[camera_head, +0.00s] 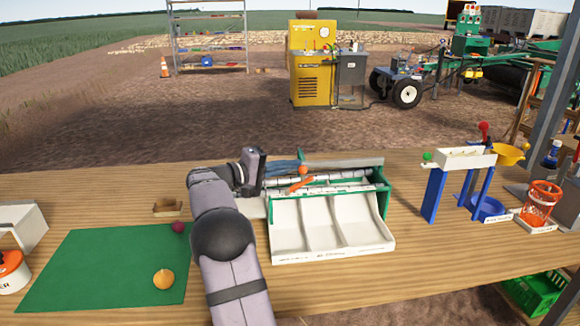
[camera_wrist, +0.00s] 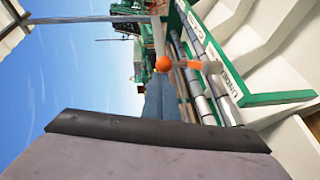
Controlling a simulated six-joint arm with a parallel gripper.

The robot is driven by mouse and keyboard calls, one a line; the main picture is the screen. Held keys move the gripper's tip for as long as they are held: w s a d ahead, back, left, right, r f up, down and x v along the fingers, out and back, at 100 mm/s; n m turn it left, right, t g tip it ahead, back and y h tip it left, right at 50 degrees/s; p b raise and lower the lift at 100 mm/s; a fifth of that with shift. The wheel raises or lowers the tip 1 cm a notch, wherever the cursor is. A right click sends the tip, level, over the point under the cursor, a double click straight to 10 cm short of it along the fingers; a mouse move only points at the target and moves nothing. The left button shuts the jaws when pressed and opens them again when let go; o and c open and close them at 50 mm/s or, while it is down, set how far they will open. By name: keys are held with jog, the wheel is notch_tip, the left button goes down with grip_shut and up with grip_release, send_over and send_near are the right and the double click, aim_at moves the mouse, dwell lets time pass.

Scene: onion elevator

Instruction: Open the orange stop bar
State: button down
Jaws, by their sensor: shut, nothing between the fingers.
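The orange stop bar (camera_head: 301,184) lies slantwise across the rollers of the onion elevator (camera_head: 384,200), with a round orange knob (camera_head: 303,170) at its far end. It also shows in the wrist view (camera_wrist: 188,64), with the knob at its left end. My gripper (camera_head: 300,164) is shut and empty, its blue-grey fingers pointing right, close beside the knob at the elevator's rear left. In the wrist view the fingers (camera_wrist: 158,82) reach up just below the knob; I cannot tell whether they touch it.
The elevator's white three-channel tray (camera_head: 330,226) fills its front. A green mat (camera_head: 95,265) at left holds a red onion (camera_head: 178,227) and a yellow onion (camera_head: 163,280). A blue-legged stand (camera_head: 436,192) and an orange basket (camera_head: 541,204) stand at right. Table between elevator and stand is clear.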

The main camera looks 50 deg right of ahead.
jog(key=w+a+r+n+p, duration=0.1)
jog(key=w+a+r+p, duration=0.45)
jog(key=a, duration=0.35)
jog(key=shift+a+f+t+h+p, duration=0.25)
jog(key=shift+a+f+t+p, duration=0.25)
jog(key=shift+f, duration=0.25)
jog(key=shift+a+f+t+h+p, duration=0.35)
jog(key=shift+f+p, duration=0.3)
jog(key=shift+f, duration=0.15)
jog(key=shift+a+f+t+h+p, duration=0.2)
jog(key=shift+a+f+t+p, duration=0.25)
jog(key=shift+f, duration=0.3)
jog(key=shift+d, duration=0.1)
